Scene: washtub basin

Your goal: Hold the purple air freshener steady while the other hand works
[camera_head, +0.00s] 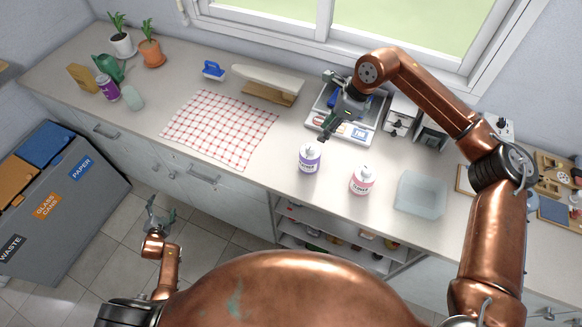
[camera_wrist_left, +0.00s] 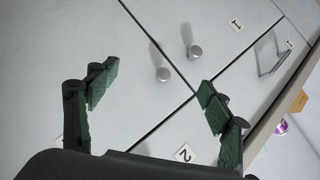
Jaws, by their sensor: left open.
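A white can with a purple label (camera_head: 309,158) stands upright near the counter's front edge. A darker purple can (camera_head: 107,88) stands at the far left of the counter; I cannot tell from the labels which is the air freshener. My left gripper (camera_head: 160,213) is open and empty, low in front of the cabinet fronts. In the left wrist view its green-padded fingers (camera_wrist_left: 152,100) are spread, facing cabinet doors. My right gripper (camera_head: 329,126) hangs just behind and above the white purple-label can. Its jaws are too small and dark to read.
A white can with a pink label (camera_head: 362,181) and a clear tub (camera_head: 420,194) stand to the right. A checkered cloth (camera_head: 220,128) lies left of centre. Cabinet handles (camera_head: 203,177) stick out below.

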